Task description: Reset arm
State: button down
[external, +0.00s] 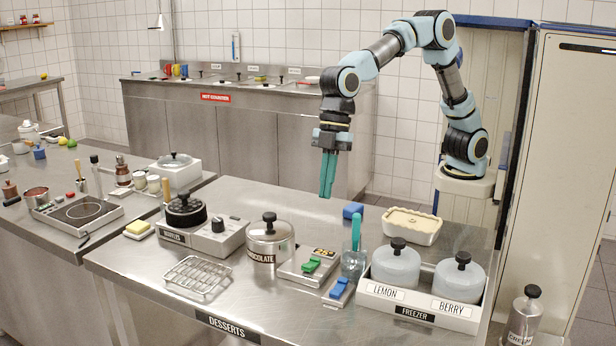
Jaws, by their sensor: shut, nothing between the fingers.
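My gripper (327,190) hangs from my raised, bent arm and points straight down. Its teal fingers are together, with nothing between them. It is above the back part of the steel desserts counter (140,279), clear of the objects there. My arm arches up from its base at the right and comes down over the counter's middle.
The back-middle surface is bare.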

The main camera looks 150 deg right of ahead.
jog(key=s+a+g+p, duration=0.1)
jog(key=s+a+p, duration=0.5)
jog(key=s+a, duration=0.4)
jog(key=s+a+r+m+p, duration=0.1)
jog(key=s+a+p, duration=0.6)
jog(key=s, duration=0.9)
jog(key=a, duration=0.3)
jog(key=shift+a+g, duration=0.15)
jog(key=shift+g, duration=0.25)
jog(key=shift+w, duration=0.15)
